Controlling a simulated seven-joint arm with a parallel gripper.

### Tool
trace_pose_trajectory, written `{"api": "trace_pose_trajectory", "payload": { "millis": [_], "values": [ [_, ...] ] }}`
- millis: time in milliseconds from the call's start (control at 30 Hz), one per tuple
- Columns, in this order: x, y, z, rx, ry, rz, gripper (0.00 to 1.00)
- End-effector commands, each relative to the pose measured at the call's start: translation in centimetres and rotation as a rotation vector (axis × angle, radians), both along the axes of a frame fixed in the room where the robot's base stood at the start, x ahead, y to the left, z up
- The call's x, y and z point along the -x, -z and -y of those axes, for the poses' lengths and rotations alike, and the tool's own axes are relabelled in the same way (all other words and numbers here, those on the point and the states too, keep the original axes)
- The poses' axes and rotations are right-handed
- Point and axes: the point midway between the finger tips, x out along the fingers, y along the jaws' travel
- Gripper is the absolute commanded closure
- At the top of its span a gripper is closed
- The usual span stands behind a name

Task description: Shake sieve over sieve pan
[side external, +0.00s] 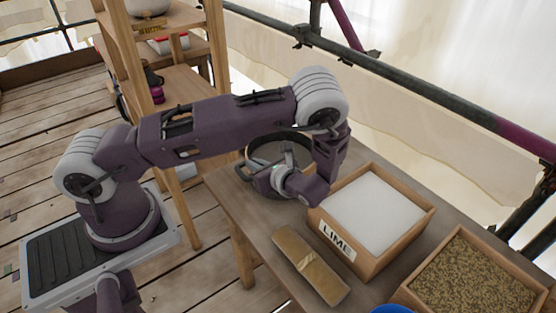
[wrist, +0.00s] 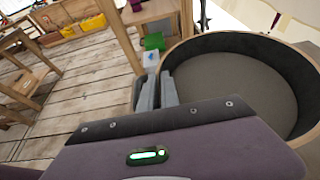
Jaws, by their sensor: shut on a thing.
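The sieve (wrist: 245,85) is a round vessel with a pale wooden rim, a dark inner wall and a grey-brown floor, filling the right of the wrist view. In the side view its dark ring (side external: 262,147) shows at the table's back left, partly hidden behind my arm. My gripper (wrist: 158,88) is shut at the sieve's left edge; its fingertips also show in the side view (side external: 262,181). The exact grip point is hard to see. I cannot make out a separate sieve pan; one may be hidden beneath the sieve. No material shows clearly in the sieve.
A wooden box of white powder labelled LIME (side external: 372,212) stands right of my gripper. A box of brown grains (side external: 470,281) is at the lower right. A wooden block-like tool (side external: 310,266) lies in front. A blue object (side external: 392,309) is cut off below. Wooden shelves (side external: 180,85) stand behind.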

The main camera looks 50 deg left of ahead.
Motion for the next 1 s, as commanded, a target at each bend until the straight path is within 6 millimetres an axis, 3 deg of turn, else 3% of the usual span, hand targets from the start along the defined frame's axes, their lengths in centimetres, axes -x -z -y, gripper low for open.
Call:
{"api": "trace_pose_trajectory", "payload": {
  "millis": [33,100,200,467,567,800,1000],
  "values": [
    [0.0,0.3,0.3,0.013,0.004,-0.001,1.00],
    [0.0,0.3,0.3,0.013,0.004,-0.001,0.82],
    [0.0,0.3,0.2,0.011,0.004,-0.001,0.69],
    [0.0,0.1,0.2,0.006,0.002,0.000,0.69],
    [-0.1,-0.2,1.0,0.006,0.004,0.002,0.69],
    [-0.1,-2.6,6.9,0.010,0.005,0.003,0.69],
    [-0.1,-4.1,10.4,0.009,0.003,0.002,0.69]
  ]
}}
